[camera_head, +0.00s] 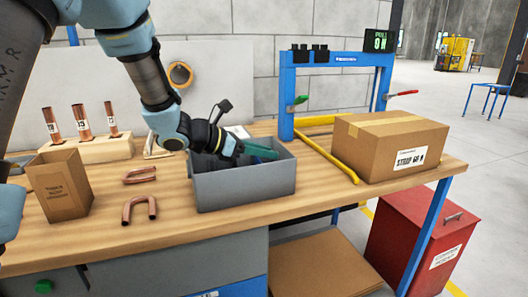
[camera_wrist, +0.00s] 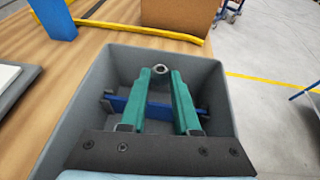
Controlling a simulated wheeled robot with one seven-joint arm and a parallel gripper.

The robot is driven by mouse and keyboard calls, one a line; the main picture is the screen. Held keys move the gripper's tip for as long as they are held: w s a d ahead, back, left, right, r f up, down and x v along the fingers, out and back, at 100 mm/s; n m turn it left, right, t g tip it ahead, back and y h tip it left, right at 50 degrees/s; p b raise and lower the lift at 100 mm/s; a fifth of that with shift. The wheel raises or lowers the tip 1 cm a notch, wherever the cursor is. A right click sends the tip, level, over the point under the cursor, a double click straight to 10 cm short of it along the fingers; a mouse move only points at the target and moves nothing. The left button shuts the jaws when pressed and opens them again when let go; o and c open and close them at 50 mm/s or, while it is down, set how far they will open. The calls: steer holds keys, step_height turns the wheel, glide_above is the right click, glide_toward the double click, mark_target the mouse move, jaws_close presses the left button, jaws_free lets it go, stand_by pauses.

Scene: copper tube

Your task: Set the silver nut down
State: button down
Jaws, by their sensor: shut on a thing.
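My gripper (camera_head: 264,152) reaches over the grey bin (camera_head: 245,190) on the workbench, its green fingers inside the bin's outline in the head view. In the wrist view my gripper's green fingers converge on the silver nut (camera_wrist: 160,70), a small ring at their tips. The gripper is shut on the nut. The grey bin's wall (camera_wrist: 222,115) surrounds the fingers in the wrist view. I cannot tell how high the nut is above the bin floor. The nut is too small to make out in the head view.
A blue tool-like bar (camera_wrist: 150,106) shows below the fingers in the bin. Bent copper tubes (camera_head: 140,208), a small carton (camera_head: 58,187) and a block of upright tubes (camera_head: 85,150) stand left. A blue frame (camera_head: 287,105), yellow bar (camera_head: 330,158) and large box (camera_head: 375,150) stand right.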

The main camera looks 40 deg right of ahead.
steer(key=shift+f, duration=0.2)
steer(key=shift+f+b, duration=0.35)
steer(key=shift+b, duration=0.15)
steer(key=shift+f, duration=0.2)
steer(key=c, duration=0.6)
jaws_free()
steer(key=shift+c, duration=0.2)
steer(key=shift+r, duration=0.1)
steer(key=shift+r+p, duration=0.5)
steer(key=shift+r, duration=0.05)
steer(key=b+v, duration=0.1)
steer(key=v, duration=1.1)
steer(key=shift+b, duration=0.4)
steer(key=shift+f, duration=0.15)
